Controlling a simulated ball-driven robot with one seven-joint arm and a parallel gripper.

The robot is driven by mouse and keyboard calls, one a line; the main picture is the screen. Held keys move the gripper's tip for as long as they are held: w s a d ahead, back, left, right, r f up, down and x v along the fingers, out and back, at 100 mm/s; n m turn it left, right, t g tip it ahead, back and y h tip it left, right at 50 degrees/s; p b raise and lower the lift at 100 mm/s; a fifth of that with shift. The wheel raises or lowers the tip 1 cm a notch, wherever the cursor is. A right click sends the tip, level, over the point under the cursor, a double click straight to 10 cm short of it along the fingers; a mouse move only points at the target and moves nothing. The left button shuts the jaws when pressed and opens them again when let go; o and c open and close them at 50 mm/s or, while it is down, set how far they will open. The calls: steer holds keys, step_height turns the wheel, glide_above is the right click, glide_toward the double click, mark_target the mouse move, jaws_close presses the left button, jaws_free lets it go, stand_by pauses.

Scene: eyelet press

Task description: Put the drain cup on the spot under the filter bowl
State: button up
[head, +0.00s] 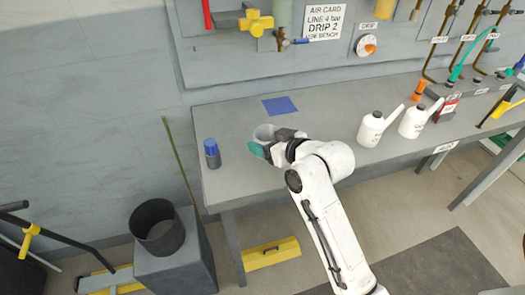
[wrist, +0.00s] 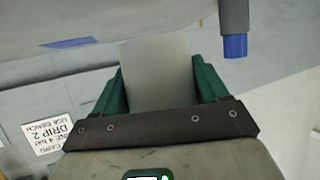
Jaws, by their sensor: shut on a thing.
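The drain cup (head: 264,132) is a pale grey, open-topped cup near the left end of the grey bench. My gripper (head: 262,148) has green fingers and is shut on it; in the wrist view the cup (wrist: 158,75) fills the gap between both fingers (wrist: 160,85). Whether the cup touches the bench cannot be told. The spot is a flat blue square (head: 281,106) on the bench, behind and slightly right of the cup; it also shows in the wrist view (wrist: 68,43). A greenish cylinder (head: 284,12), possibly the filter bowl, hangs on the wall panel above the square.
A blue-capped grey bottle (head: 212,153) stands left of the cup, and it shows in the wrist view (wrist: 234,30). Two white spouted bottles (head: 371,128) (head: 414,120) stand to the right. The bench between cup and blue square looks clear. A yellow valve (head: 256,22) juts from the panel.

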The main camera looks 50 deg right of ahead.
steer(key=shift+w+f, duration=0.45)
steer(key=shift+f, duration=0.05)
steer(key=shift+w+a+f, duration=0.1)
steer(key=shift+w+f, duration=0.1)
steer(key=shift+f, duration=0.4)
steer(key=shift+w+f, duration=0.15)
steer(key=shift+f, duration=0.45)
steer(key=shift+f+p, duration=0.2)
steer(key=shift+p, duration=0.3)
steer(key=shift+f, duration=0.3)
steer(key=shift+f, duration=0.25)
steer(key=o, duration=1.1)
steer(key=shift+c, duration=0.2)
steer(key=shift+s+b, duration=0.1)
steer(key=shift+b, duration=0.45)
